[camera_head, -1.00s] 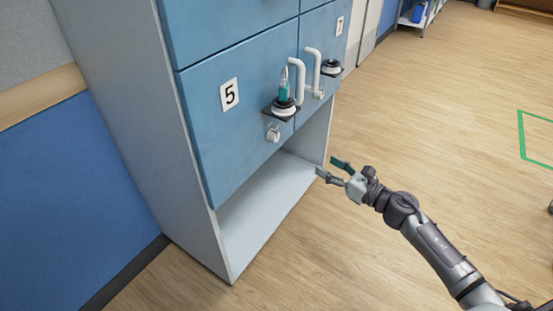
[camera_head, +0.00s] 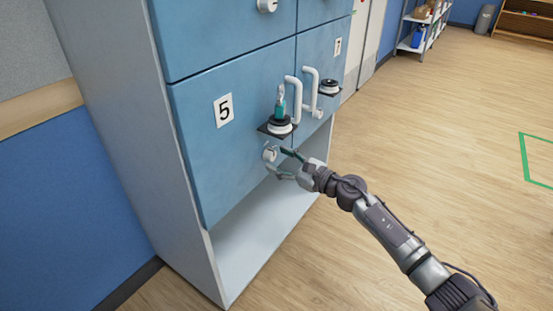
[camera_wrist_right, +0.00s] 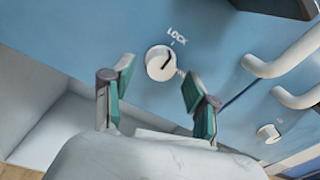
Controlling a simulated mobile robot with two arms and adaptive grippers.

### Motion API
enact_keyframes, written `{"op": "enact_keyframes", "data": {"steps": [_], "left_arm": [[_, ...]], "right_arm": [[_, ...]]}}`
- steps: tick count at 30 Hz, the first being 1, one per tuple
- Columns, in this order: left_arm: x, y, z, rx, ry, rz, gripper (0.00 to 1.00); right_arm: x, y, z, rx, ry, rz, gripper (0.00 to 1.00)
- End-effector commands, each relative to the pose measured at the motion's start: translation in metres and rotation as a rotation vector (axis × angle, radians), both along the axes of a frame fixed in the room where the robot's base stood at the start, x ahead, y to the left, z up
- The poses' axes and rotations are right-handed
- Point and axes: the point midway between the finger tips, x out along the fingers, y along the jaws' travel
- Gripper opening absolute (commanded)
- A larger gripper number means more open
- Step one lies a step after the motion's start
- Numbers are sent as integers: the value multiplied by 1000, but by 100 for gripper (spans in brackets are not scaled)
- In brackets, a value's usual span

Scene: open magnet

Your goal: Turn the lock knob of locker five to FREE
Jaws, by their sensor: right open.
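Locker five (camera_head: 205,150) is a shut blue door with a white "5" label (camera_head: 223,110). In the right wrist view the knob (camera_wrist_right: 160,65) carries a dark mark slanting up-right, roughly towards the printed word LOCK (camera_wrist_right: 177,36). My right gripper (camera_head: 281,162) is open and empty, in front of the knob. In the wrist view its green-padded fingers (camera_wrist_right: 158,78) stand on either side, below the knob, apart from it. My left gripper is not in view.
A white handle (camera_head: 297,98) rises at the door's right edge. The neighbouring locker (camera_head: 318,60) has its own handle, device and knob (camera_wrist_right: 268,133). An open white compartment (camera_head: 260,225) lies below locker five.

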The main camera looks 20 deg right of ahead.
Motion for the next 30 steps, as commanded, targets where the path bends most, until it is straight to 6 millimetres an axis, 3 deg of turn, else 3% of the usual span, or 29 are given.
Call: {"op": "enact_keyframes", "data": {"steps": [4,14,24,30], "left_arm": [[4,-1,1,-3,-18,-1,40],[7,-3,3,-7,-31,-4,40],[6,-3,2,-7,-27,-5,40],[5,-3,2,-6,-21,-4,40]], "right_arm": [[10,7,0,1,1,0,58],[12,9,0,-1,1,1,58],[12,9,0,0,2,1,1],[12,9,0,7,6,1,0]]}}
